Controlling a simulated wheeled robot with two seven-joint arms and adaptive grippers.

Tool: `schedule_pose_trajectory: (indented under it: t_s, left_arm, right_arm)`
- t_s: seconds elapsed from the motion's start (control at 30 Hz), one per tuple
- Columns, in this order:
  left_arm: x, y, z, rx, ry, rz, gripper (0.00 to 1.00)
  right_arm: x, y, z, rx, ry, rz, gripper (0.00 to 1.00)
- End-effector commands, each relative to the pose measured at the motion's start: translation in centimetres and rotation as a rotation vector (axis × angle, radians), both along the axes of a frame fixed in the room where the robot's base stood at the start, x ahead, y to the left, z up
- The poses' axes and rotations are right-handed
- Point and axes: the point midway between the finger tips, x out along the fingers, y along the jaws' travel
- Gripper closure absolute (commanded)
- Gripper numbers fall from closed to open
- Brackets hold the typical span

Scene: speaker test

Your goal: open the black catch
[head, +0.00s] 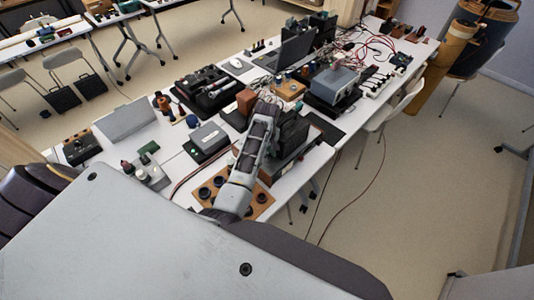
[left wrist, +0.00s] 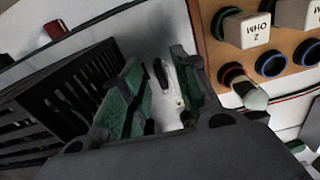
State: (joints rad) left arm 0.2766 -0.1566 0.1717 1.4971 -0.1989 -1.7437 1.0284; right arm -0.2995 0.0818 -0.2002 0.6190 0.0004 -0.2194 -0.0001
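My left gripper (head: 266,106) is at the far end of the grey arm over the middle of the table; its fingers are hard to make out there. In the left wrist view the left gripper (left wrist: 155,72) shows two greenish fingers standing apart. Between them is a pale surface with a small dark oblong piece (left wrist: 160,73); I cannot tell whether this is the black catch or whether the fingers touch it. No black catch can be made out for certain in the head view. My right gripper is not in view.
A black slotted box (left wrist: 65,88) stands close left of the fingers. A wooden board (left wrist: 236,73) with ringed terminals and blocks marked OHM is close on the right. The table holds a laptop (head: 292,47), a grey box (head: 337,84) and red wires (head: 375,40).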

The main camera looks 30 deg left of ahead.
Motion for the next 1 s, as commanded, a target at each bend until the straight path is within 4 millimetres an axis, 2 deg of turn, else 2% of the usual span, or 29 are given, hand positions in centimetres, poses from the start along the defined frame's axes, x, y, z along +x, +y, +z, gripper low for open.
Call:
schedule_pose_trajectory:
  t_s: [0.27,0.7,1.0]
  left_arm:
    - [0.1,0.0,2.9,0.0,-0.003,0.001,0.7]
    - [0.1,0.0,9.2,0.0,-0.002,0.0,0.7]
    - [0.1,0.0,11.4,0.001,-0.001,0.0,0.7]
  right_arm:
    - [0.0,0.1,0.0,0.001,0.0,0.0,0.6]
    - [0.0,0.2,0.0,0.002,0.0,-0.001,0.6]
    - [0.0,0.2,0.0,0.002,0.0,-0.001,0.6]
